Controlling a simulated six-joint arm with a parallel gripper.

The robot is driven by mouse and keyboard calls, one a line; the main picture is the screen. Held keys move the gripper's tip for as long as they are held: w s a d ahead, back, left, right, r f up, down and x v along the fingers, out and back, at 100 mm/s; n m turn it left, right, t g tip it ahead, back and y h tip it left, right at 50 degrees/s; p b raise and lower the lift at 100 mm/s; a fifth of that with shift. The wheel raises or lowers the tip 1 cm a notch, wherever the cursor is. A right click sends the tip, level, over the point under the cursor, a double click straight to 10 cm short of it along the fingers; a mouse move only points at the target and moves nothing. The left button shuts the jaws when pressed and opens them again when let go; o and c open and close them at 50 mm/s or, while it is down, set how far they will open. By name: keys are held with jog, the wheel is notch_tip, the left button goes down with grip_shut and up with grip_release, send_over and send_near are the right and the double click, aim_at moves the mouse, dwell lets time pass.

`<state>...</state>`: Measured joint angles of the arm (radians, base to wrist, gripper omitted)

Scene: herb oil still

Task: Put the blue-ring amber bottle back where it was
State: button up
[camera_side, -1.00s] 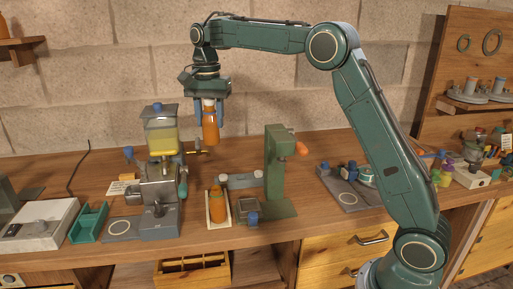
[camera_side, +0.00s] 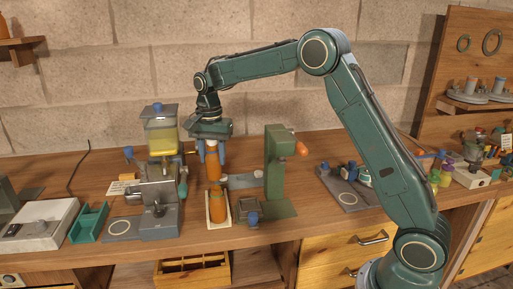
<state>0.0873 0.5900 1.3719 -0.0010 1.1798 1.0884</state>
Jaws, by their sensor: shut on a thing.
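My gripper (camera_side: 211,150) is shut on an amber bottle (camera_side: 213,166) by its pale cap and holds it upright. I cannot make out a blue ring on this bottle. A second amber bottle (camera_side: 217,208) with a greenish band stands in a small pale tray (camera_side: 219,226) on the bench. The held bottle's lower end overlaps the second bottle's top in the picture. I cannot tell whether they touch or one is behind the other.
The still with a yellow-filled vessel (camera_side: 160,138) stands close on the left. A green press (camera_side: 276,168) with an orange knob stands close on the right, its grey arm (camera_side: 240,180) beside the bottles. An open divided drawer (camera_side: 193,272) sits below the bench front.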

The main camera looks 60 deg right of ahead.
aim_at(212, 144)
jog(key=shift+f, duration=2.35)
jog(key=shift+f, duration=2.15)
jog(key=shift+f, duration=0.1)
jog(key=o, duration=1)
jog(key=shift+o, duration=0.2)
notch_tip(212, 144, up, 12)
